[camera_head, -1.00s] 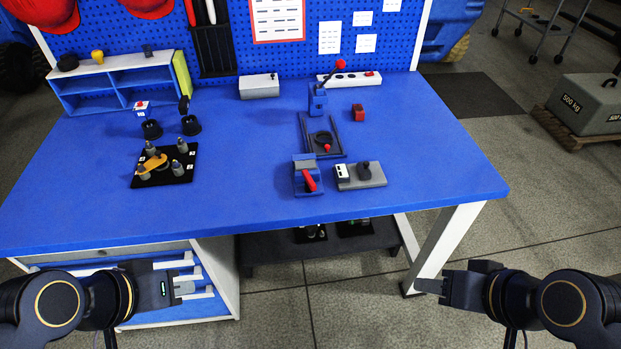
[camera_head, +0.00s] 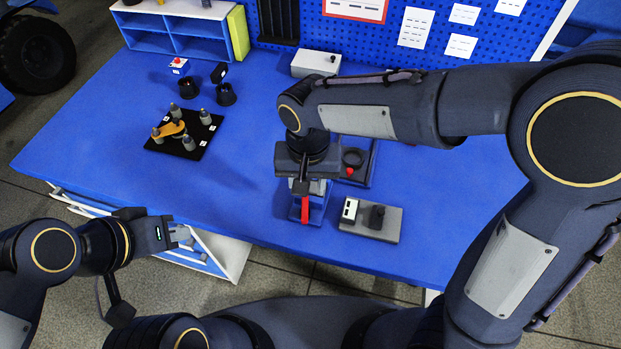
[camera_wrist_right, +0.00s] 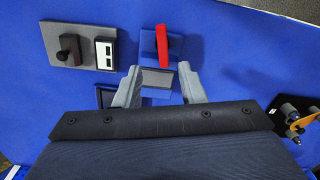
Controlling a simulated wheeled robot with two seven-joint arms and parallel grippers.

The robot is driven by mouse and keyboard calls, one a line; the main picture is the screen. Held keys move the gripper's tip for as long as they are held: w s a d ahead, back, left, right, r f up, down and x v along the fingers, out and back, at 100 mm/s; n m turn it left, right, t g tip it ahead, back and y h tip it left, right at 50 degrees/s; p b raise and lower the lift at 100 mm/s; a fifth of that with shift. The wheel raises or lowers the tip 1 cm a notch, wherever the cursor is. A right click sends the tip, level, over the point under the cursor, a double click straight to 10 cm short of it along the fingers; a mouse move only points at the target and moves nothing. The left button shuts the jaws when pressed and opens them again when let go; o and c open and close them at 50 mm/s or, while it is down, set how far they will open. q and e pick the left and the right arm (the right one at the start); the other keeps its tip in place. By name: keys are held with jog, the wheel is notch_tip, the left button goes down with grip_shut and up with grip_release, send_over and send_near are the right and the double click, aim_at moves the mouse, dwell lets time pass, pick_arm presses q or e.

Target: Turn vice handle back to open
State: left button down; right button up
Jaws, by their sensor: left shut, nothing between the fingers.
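The vice (camera_head: 319,207) is a small blue block with a grey jaw near the table's front edge, partly hidden under my right gripper. Its red handle (camera_head: 305,209) points toward the front edge. In the right wrist view the red handle (camera_wrist_right: 162,46) lies on the blue vice (camera_wrist_right: 147,42), beyond the fingertips. My right gripper (camera_wrist_right: 160,83) points down over the vice with its fingers apart. The grey jaw shows between them; I cannot tell whether they touch it. My left gripper (camera_head: 184,236) is shut and empty, in front of the table's front edge, far from the vice.
A grey plate with a black knob and white switch box (camera_head: 371,219) sits right beside the vice. A blue-framed fixture with a red knob (camera_head: 356,162) stands behind it. A black mat with several grey posts (camera_head: 186,137) lies to the left, with free tabletop between.

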aim_at(305, 208)
jog(key=shift+w+a+f, duration=0.15)
jog(key=shift+a+f, duration=0.1)
jog(key=shift+f, duration=0.4)
notch_tip(305, 208, down, 7)
jog(key=shift+r, duration=0.1)
jog(key=shift+c, duration=0.5)
grip_shut()
